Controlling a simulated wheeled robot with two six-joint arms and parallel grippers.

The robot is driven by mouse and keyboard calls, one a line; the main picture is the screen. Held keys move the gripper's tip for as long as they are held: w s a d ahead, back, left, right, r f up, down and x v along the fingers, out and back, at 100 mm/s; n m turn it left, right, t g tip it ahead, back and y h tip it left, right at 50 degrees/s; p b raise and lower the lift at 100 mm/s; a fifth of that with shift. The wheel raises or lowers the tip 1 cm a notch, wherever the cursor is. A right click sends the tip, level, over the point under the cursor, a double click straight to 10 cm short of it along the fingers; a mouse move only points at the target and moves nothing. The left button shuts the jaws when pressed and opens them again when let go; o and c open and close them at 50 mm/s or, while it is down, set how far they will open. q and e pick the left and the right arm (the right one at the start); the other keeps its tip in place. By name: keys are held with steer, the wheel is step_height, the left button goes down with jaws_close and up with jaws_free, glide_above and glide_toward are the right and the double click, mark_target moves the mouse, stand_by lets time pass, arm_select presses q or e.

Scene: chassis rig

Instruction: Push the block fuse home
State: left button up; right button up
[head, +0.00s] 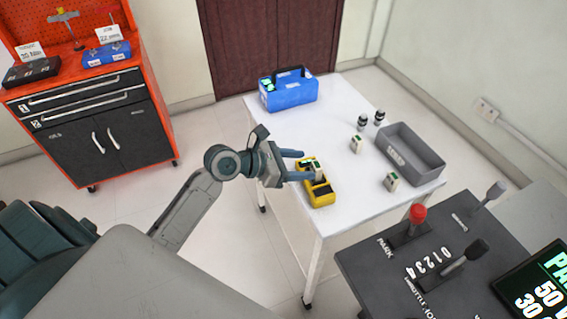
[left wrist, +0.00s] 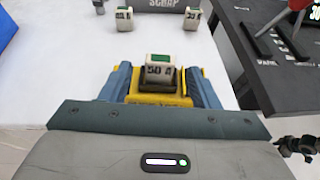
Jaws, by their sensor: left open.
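A white block fuse (head: 318,170) with a green top stands in the yellow fuse holder (head: 320,197) on the white table. In the left wrist view the fuse (left wrist: 160,72) reads "50 A" and stands up above the holder (left wrist: 160,99). How deep it sits in its slot I cannot tell. My left gripper (head: 308,165) is open at the holder. In the left wrist view its blue fingers lie left and right of the fuse, with gaps between. My right gripper cannot be made out in these views.
Two more block fuses (head: 357,145) (head: 391,181) stand beyond the holder, near a grey scrap bin (head: 425,158). Two small black-and-white cylinders (head: 363,122) (head: 379,118) and a blue toolbox (head: 289,93) are farther back. A lever console (head: 375,285) stands close at the right.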

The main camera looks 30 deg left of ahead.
arm_select(q)
steer(key=shift+v, duration=2.25)
steer(key=w+a+f+m+y, duration=0.1)
steer(key=a+f+m+y, duration=0.35)
steer(key=f, duration=0.85)
steer(key=w+a+f+m+y, duration=0.1)
steer(key=a+f+y, duration=0.1)
steer(key=a+f, duration=0.75)
steer(key=s+f+m+g+y, duration=0.2)
steer(key=s+f+m, duration=0.3)
steer(key=f, duration=1)
steer(key=s+f+m+g+y, duration=0.3)
steer(key=s+f+m, duration=0.5)
steer(key=s+f, duration=0.95)
steer(key=s+d+f+m+g, duration=0.1)
steer(key=s+d+f+m, duration=0.2)
steer(key=s, duration=0.6)
steer(key=s+d+f+m+g+h, duration=0.1)
steer(key=s+d+f+m, duration=0.3)
steer(key=s, duration=0.6)
steer(key=shift+s+f+m+g, duration=0.25)
steer(key=shift+f+m+g, duration=0.3)
steer(key=shift+m+g, duration=0.4)
steer(key=shift+d, duration=0.1)
